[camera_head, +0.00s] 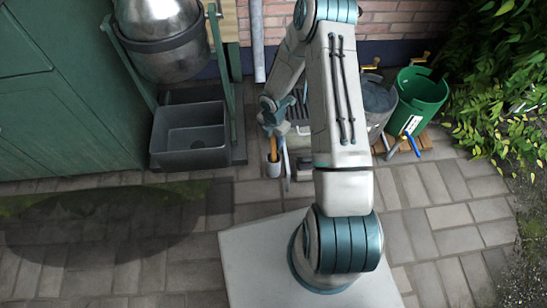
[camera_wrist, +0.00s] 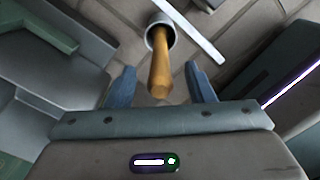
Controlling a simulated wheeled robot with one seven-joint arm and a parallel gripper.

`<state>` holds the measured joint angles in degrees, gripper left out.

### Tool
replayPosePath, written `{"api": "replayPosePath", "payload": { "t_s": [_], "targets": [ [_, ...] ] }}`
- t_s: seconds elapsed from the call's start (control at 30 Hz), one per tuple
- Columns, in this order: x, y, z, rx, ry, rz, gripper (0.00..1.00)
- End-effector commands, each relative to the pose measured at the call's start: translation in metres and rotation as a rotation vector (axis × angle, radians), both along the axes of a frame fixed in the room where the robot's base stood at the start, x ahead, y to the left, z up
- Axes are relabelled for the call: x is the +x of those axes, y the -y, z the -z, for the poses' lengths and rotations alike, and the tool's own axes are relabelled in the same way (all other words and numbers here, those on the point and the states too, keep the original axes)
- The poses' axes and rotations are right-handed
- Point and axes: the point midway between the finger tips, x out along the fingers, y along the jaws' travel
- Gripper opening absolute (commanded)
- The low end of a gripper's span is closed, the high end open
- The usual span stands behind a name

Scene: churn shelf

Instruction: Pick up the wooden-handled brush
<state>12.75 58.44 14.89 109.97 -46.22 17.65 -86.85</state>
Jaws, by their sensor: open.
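The wooden-handled brush (camera_wrist: 160,77) shows its tan handle in the wrist view, rising out of a grey round cup (camera_wrist: 161,32); the brush's other end is hidden in the cup. My gripper (camera_wrist: 159,70) is open, with one blue finger on each side of the handle. A gap shows between each finger and the handle, and neither visibly touches it. In the head view, the handle (camera_head: 273,148) stands up from the cup (camera_head: 273,168) on the paving, just below my gripper (camera_head: 275,128).
A pale bar-like thing (camera_wrist: 190,30) passes beside the cup in the wrist view. A grey basin (camera_head: 190,137) stands to the left in the head view. A grey bucket (camera_head: 378,100) and a green bucket (camera_head: 419,92) stand to the right. Open paving (camera_head: 440,215) lies at the lower right.

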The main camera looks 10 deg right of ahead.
Motion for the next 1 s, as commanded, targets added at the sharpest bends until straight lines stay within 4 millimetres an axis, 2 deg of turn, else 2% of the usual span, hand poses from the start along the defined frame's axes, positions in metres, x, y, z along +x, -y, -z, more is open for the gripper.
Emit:
{"api": "replayPosePath", "payload": {
  "t_s": [0.03, 0.1, 0.33, 0.37, 0.5, 0.53, 0.83, 1.0],
  "targets": [
    [-0.001, 0.0, 0.014, 0.0, -0.002, -0.001, 0.48],
    [-0.001, -0.001, 0.021, 0.0, -0.002, -0.002, 0.48],
    [0.0, 0.0, 0.021, -0.001, -0.001, -0.001, 0.48],
    [0.0, 0.0, 0.021, -0.001, -0.001, -0.001, 0.46],
    [0.0, 0.0, 0.02, 0.0, -0.001, -0.001, 0.07],
    [-0.001, 0.0, 0.02, 0.0, -0.001, -0.001, 0.0],
    [0.0, 0.0, 0.018, 0.0, 0.0, 0.0, 0.0],
    [0.001, 0.001, -0.008, 0.0, 0.003, 0.001, 0.0]
  ]
}}
